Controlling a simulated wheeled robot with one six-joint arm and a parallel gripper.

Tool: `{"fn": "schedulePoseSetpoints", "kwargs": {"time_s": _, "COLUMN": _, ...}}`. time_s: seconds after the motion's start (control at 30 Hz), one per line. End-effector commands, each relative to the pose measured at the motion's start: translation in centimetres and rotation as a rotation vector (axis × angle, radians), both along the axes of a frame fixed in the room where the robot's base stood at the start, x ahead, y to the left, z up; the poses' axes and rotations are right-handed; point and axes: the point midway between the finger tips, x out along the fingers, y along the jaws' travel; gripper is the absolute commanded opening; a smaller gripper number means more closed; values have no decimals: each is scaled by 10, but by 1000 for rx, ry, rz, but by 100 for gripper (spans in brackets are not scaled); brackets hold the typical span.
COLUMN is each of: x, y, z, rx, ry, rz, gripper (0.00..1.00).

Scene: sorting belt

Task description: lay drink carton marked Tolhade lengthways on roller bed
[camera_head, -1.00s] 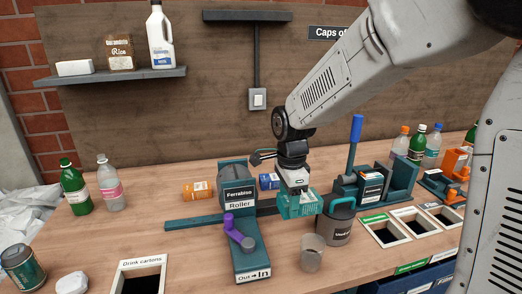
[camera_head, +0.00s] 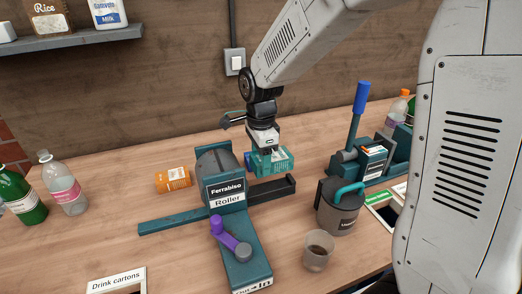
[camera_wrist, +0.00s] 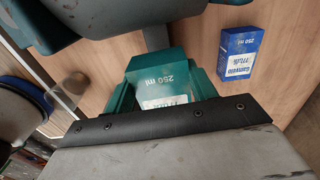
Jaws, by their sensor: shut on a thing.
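My gripper (camera_head: 266,150) is shut on a teal drink carton (camera_head: 271,162) and holds it just above the roller's dark bed. The carton's small lettering is too blurred to read as a name in the head view. The roller (camera_head: 227,190), marked "Ferrabiso Roller", stands left of my gripper. Its dark roller bed (camera_head: 272,191) runs to the right. I cannot tell whether the carton touches the bed.
A blue carton (camera_wrist: 238,54) lies on the table behind the bed. An orange carton (camera_head: 173,179) lies left of the roller. A lidded grey pot (camera_head: 338,212) and a cup (camera_head: 317,252) stand front right. A purple-handled crank (camera_head: 229,238) is at the roller's front.

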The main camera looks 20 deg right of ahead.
Motion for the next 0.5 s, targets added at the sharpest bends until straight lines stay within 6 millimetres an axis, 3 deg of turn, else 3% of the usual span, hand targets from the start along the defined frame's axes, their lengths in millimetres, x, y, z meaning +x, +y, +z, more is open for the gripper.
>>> {"fn": "schedulePoseSetpoints", "kwargs": {"time_s": 0.5, "x": 0, "y": -2, "z": -51, "rx": 0, "ry": 2, "rz": -3, "gripper": 35}}
